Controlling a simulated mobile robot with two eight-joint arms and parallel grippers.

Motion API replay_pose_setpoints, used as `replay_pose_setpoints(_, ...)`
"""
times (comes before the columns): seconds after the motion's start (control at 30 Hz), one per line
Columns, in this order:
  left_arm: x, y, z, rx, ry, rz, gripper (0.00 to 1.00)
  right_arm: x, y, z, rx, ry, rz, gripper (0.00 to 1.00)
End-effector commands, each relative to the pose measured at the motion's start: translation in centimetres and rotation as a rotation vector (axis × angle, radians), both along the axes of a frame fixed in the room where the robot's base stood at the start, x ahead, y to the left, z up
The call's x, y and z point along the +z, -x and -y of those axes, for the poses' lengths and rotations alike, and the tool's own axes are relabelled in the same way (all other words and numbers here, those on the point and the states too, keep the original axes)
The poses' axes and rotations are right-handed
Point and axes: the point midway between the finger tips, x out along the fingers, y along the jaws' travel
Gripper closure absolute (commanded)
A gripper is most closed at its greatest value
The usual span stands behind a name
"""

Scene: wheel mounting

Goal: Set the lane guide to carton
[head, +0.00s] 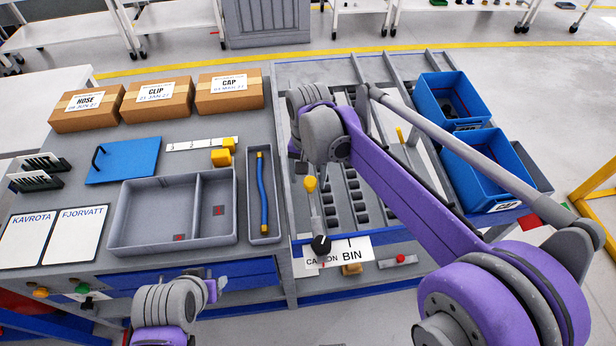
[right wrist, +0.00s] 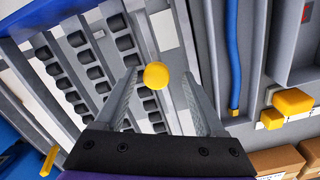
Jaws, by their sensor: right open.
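The lane guide lever has a yellow ball knob (head: 310,184) on a thin stem that rises from a black hub (head: 320,245) at the front of the roller lanes. The stem leans slightly left. A white plate (head: 351,253) at the hub reads CARTON on the left, partly covered, and BIN on the right. My right gripper (head: 303,170) is over the lever. In the right wrist view the yellow knob (right wrist: 157,75) appears between its open fingers; contact cannot be told. My left gripper (head: 212,290) is low at the bench front, its fingers unclear.
Blue bins (head: 480,165) stand right of the lanes. A grey divided tray (head: 150,247) and a narrow tray (head: 275,238) with a blue rod (head: 264,192) lie left. Several cartons (head: 158,100) line the back of the bench. My right arm crosses above the lanes.

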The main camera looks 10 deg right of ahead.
Motion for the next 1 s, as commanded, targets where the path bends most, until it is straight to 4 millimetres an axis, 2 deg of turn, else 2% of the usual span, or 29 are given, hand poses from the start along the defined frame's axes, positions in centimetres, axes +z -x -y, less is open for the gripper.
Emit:
replay_pose_setpoints(0.3,0.6,-0.1,0.0,0.000,0.000,0.003,0.50,6.1,0.0,-0.1,0.001,-0.001,0.000,0.28)
replay_pose_setpoints(0.5,0.9,-0.2,0.0,0.000,0.000,0.004,0.50,9.2,0.0,-0.1,0.001,-0.001,0.000,0.28)
replay_pose_setpoints(0.67,1.0,-0.2,0.0,0.000,0.000,0.004,0.50,10.2,0.0,-0.1,0.001,-0.001,0.000,0.28)
replay_pose_setpoints(1.0,0.9,-0.2,0.0,0.000,0.000,0.004,0.50,10.3,0.0,-0.1,0.001,-0.001,0.000,0.28)
